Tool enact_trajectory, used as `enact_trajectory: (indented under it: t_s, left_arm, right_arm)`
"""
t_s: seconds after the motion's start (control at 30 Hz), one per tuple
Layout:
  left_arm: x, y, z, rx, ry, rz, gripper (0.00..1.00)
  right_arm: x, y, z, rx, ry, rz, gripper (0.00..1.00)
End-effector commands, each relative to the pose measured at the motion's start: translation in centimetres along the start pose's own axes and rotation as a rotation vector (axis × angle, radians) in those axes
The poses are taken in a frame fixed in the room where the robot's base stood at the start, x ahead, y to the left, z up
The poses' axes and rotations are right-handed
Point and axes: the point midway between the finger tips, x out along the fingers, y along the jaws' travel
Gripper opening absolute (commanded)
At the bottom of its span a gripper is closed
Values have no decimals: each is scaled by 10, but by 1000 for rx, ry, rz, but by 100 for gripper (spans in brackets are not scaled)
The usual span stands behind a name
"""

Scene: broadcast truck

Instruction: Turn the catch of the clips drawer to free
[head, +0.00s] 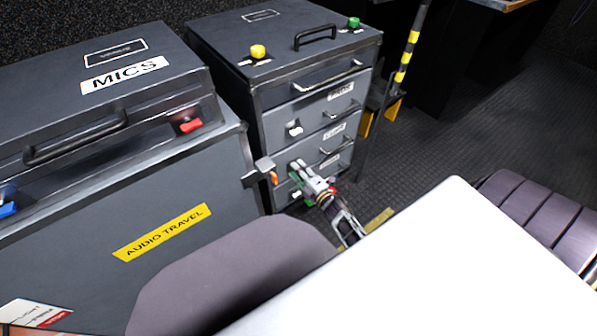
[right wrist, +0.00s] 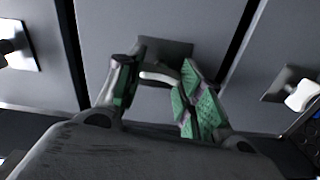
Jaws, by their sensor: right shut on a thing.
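The dark drawer cabinet (head: 280,96) stands at the middle back, with several labelled drawers, bar handles and white catches. My right gripper (head: 298,176) is at the left part of the cabinet's front, at the middle catch. In the right wrist view my right gripper (right wrist: 155,95) is shut on the white catch (right wrist: 158,77), which sits on a dark square plate (right wrist: 168,50) between two other catches. The middle drawer's label (head: 334,131) is too small to read surely as clips. In the head view the gripper hides the held catch. My left gripper is not in view.
An upper catch (head: 295,130) and a lower catch (head: 296,194) are close to the gripper. A white tabletop (head: 440,270) and a seat back (head: 235,270) fill the front.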

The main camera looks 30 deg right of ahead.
Motion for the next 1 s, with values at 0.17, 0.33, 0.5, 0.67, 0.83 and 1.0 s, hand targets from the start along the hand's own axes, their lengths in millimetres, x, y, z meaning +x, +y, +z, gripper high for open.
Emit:
enact_trajectory:
  t_s: [0.17,0.33,0.5,0.67,0.83,1.0]
  left_arm:
    - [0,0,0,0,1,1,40]
    - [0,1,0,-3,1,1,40]
    - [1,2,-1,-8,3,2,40]
    - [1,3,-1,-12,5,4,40]
    - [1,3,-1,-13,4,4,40]
    - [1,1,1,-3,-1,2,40]
  right_arm:
    - [0,-1,0,-29,0,-1,13]
    - [0,-1,0,-33,0,-1,13]
    - [0,-1,0,-32,0,-1,13]
    - [0,-1,0,-31,0,-1,54]
    - [0,0,0,-31,0,-1,59]
    - [0,0,0,-31,0,0,59]
